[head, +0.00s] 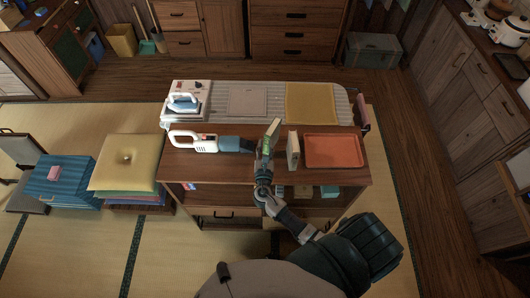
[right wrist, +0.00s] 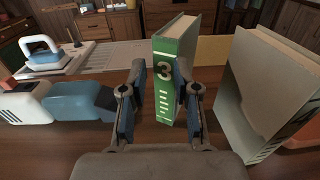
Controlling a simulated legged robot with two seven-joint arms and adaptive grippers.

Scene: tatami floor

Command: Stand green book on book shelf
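In the head view the green book (head: 273,128) is partly hidden by my right gripper. My right gripper (head: 265,158) has its fingers on either side of the spine. In the right wrist view this gripper (right wrist: 160,85) is open, with a gap between the left finger and the book. The right finger is close to the book; contact is unclear. My left gripper is not in view.
A grey-covered book (head: 293,151) stands just right of the green one, beside an orange tray (head: 333,151). A white and blue handheld appliance (head: 205,142) lies left. An ironing board (head: 245,98) with an iron (head: 183,101) is behind. Small items sit in the shelf's front openings.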

